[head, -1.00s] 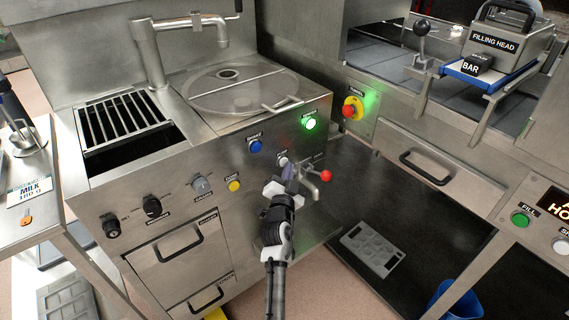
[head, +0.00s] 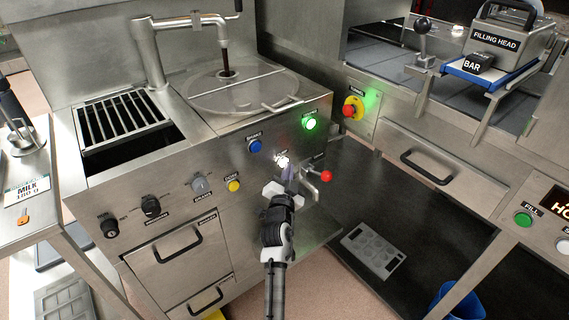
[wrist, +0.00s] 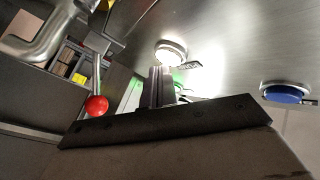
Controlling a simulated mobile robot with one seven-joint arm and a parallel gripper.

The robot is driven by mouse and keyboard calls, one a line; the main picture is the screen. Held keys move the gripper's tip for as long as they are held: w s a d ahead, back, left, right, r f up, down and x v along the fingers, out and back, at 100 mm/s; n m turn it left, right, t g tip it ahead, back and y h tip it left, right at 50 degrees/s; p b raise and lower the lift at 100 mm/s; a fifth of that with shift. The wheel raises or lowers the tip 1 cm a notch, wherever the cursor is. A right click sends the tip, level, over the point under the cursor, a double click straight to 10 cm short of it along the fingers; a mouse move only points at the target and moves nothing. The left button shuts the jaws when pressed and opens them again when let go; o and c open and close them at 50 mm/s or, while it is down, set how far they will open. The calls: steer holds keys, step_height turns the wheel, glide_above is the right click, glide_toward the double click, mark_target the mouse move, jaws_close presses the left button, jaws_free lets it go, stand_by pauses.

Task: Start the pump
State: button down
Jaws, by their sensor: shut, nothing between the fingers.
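The pump button appears to be the round white button on the machine's front panel, now glowing white (head: 283,161); its label is too small to read. It also shows lit in the wrist view (wrist: 170,52). My gripper (head: 289,180) is shut and empty, just below and in front of this button, its tips apart from it. In the wrist view the shut fingers (wrist: 158,88) point toward the button. Dark brown liquid (head: 225,57) pours from the spout (head: 222,42) into the opening of the round lid (head: 240,92).
A red-knobbed valve (head: 326,176) sits right of my gripper. A blue button (head: 255,146), a lit green button (head: 311,123) and a yellow button (head: 233,185) share the panel. A red emergency knob (head: 353,108) is farther right. The space before the panel is open.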

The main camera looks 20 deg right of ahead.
steer(key=s+d+p, duration=0.2)
steer(key=s+p, duration=0.1)
steer(key=s, duration=0.2)
steer(key=shift+s, duration=0.35)
stand_by(0.6)
